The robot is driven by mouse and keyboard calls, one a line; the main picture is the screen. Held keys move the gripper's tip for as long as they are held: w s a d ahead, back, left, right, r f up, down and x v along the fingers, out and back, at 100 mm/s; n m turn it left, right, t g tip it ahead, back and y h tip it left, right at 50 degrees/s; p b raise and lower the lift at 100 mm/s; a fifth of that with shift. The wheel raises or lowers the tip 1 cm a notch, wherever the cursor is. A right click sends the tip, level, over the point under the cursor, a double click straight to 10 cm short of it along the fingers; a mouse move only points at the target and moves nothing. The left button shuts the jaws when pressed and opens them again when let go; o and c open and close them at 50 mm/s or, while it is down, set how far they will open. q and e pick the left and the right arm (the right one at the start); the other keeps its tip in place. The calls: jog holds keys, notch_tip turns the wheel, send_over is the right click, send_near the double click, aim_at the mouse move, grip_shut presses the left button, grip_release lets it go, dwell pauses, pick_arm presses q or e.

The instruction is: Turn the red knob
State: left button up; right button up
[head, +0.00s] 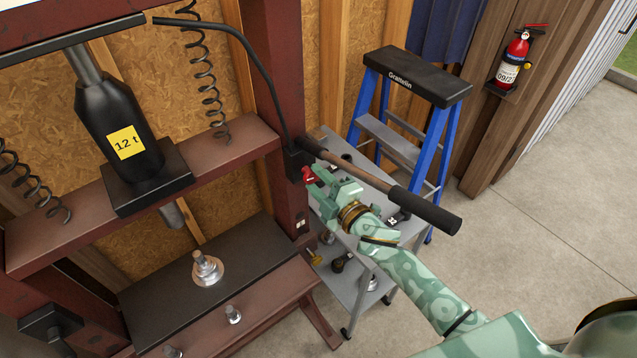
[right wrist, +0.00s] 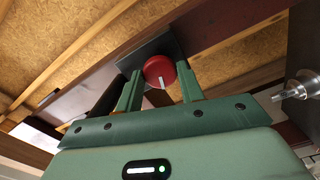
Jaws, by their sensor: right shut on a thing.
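The red knob (head: 308,175) sits on a dark block on the right post of the hydraulic press (head: 284,160). In the right wrist view the knob (right wrist: 160,71) is round, with a pale line on its face. My right gripper (head: 317,184) is at the knob, and its two fingers (right wrist: 160,90) stand on either side of it, shut on it. In the head view the fingers hide part of the knob. My left gripper is not in view.
A grey cart (head: 352,245) with small parts stands behind my arm. A blue stepladder (head: 408,130) is farther back. The concrete floor at right is clear.

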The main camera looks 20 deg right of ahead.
jog(key=shift+n, duration=0.6)
jog(key=o, duration=1)
jog(key=b+v, duration=0.2)
jog(key=v, duration=1.4)
jog(key=shift+s, duration=0.2)
